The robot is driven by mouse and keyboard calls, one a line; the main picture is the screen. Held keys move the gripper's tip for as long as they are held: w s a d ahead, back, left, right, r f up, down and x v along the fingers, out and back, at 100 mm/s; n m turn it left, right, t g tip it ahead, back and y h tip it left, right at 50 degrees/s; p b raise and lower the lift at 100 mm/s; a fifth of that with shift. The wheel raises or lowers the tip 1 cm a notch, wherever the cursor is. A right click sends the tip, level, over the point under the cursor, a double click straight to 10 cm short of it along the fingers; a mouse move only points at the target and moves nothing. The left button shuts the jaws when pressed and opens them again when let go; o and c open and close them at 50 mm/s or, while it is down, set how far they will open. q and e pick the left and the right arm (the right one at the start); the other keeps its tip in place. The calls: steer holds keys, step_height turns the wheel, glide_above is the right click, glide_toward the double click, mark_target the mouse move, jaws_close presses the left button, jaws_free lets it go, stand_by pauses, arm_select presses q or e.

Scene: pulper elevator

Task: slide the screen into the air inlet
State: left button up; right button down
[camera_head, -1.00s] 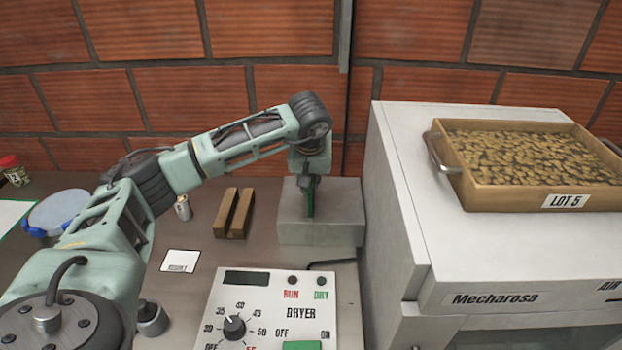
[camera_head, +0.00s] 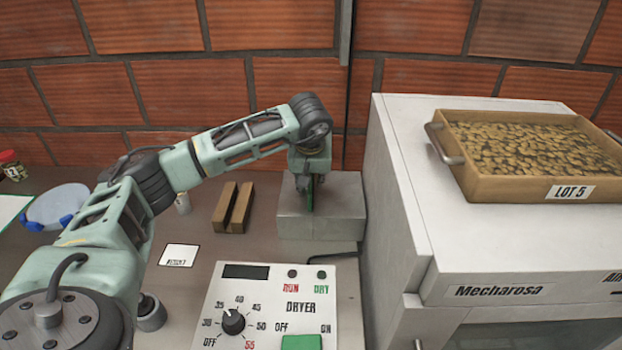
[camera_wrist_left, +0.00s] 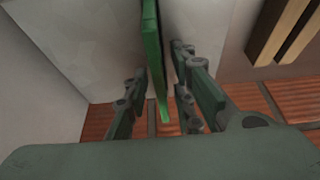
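A thin green panel, seemingly the screen (camera_wrist_left: 153,45), stands upright between the two fingers of my left gripper (camera_wrist_left: 160,75) in the left wrist view. The fingers are close to it on both sides; I cannot tell if they touch it. In the head view my left arm reaches down over a grey block (camera_head: 338,226), and a green strip of the panel (camera_head: 311,203) shows there. Whether the panel sits in or beside the block is hidden. The air inlet's opening is not clearly seen; lettering starting "AIR" is cut off on the Mecharosa cabinet (camera_head: 520,245). My right gripper is not in view.
A tray of beans marked LOT 5 (camera_head: 558,193) stands on the cabinet, right of the block. A dryer control panel (camera_head: 262,322) lies in front. Two wooden strips (camera_head: 224,207) and a card (camera_head: 178,256) lie left of the block. A brick wall is behind.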

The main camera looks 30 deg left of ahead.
arm_select(q)
steer(key=v, duration=1.2)
stand_by(0.6)
